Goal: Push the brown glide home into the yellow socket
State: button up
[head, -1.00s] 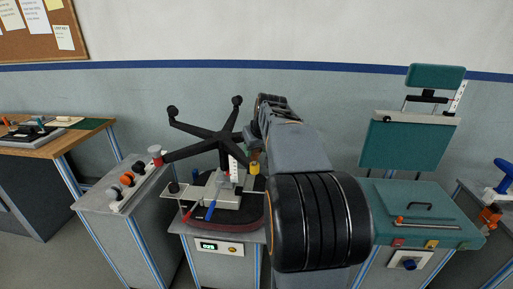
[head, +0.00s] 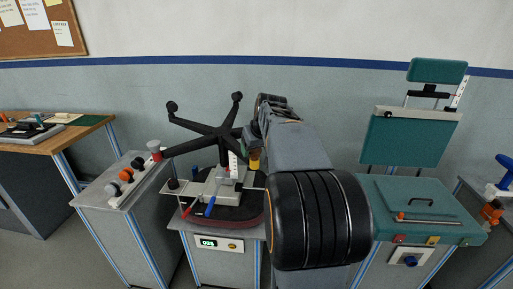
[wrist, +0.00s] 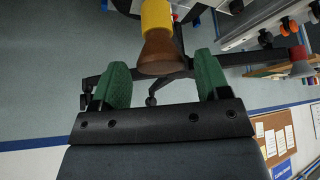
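In the wrist view the brown glide (wrist: 160,55) is a flared cone joined to the yellow socket (wrist: 156,15); how deep it sits is hard to tell. My gripper (wrist: 161,70) has two green fingers, apart, one on each side of the glide's wide end. Narrow gaps show between the fingers and the glide, and nothing is clasped. In the head view the yellow socket (head: 254,164) and brown glide (head: 254,153) show small, left of my arm, by an upturned black star base (head: 222,133).
The base stands on a grey fixture (head: 225,188) with red and blue levers, above a bench display (head: 209,242). A knobbed console (head: 125,180) stands left. A wooden table (head: 50,140) is far left.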

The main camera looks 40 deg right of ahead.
jog(key=shift+o, duration=0.7)
jog(key=p+v, duration=0.1)
jog(key=v, duration=1.2)
jog(key=shift+s+r, duration=0.2)
jog(key=shift+r, duration=0.15)
jog(key=s+a+f+m+g+p, duration=0.15)
jog(key=a+f, duration=0.35)
jog(key=f, duration=0.5)
jog(key=s+a+f+n+p, duration=0.2)
jog(key=s+a+f, duration=0.1)
jog(key=a, duration=0.5)
jog(key=s+a+f+n+y+p, duration=0.1)
jog(key=s+a+f+n+p, duration=0.1)
jog(key=s+a, duration=0.3)
jog(key=a+f, duration=0.1)
jog(key=a, duration=0.3)
jog(key=shift+s+f+p, duration=0.3)
jog(key=shift+f+p, duration=0.1)
